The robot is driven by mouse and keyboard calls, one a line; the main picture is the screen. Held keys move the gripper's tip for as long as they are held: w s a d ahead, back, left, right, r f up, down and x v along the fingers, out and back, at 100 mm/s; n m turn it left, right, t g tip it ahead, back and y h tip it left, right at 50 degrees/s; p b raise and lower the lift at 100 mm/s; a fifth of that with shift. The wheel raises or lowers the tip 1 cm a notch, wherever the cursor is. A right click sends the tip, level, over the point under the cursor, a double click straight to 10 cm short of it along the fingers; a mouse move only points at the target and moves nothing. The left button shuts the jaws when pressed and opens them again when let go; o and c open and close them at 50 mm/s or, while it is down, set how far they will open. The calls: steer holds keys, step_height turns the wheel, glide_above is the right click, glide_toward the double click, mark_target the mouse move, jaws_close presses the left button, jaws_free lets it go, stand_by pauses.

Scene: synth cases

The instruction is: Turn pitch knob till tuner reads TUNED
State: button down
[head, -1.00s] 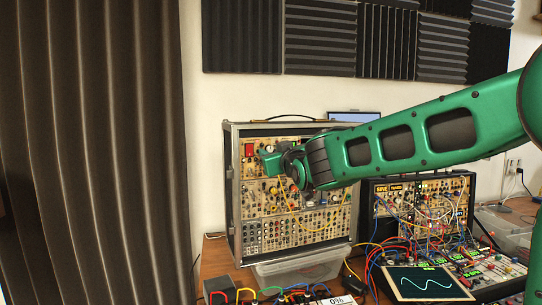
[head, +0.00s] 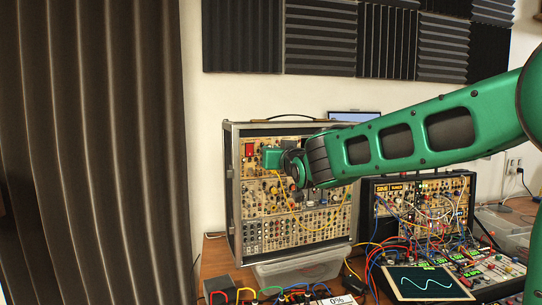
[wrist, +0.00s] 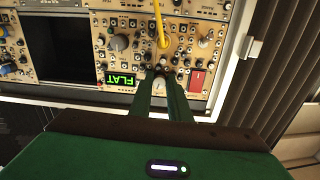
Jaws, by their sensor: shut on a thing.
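The pitch knob (wrist: 160,84), a small pale knob on the tan synth panel, sits between my fingertips in the wrist view. My gripper (wrist: 160,90) is shut on it. In the head view my gripper (head: 270,158) is at the upper left of the large synth case (head: 233,200), and the fingers and knob are hard to make out there. The tuner display (wrist: 121,81) is left of the fingers in the wrist view. It shows green upside-down letters that read FLAT. My arm seems to hide it in the head view.
A yellow cable (wrist: 161,25) is plugged in close beyond my fingertips. A red switch (wrist: 197,80) is right of them. A second patched synth case (head: 368,205), a screen with a wave (head: 425,283) and a clear bin (head: 300,270) are lower down.

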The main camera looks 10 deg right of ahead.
steer(key=shift+m, duration=0.8)
steer(key=c, duration=1.7)
jaws_free()
steer(key=shift+o, duration=0.2)
steer(key=s+d, duration=0.1)
steer(key=s, duration=0.9)
steer(key=shift+s+d, duration=0.15)
steer(key=shift+s, duration=0.15)
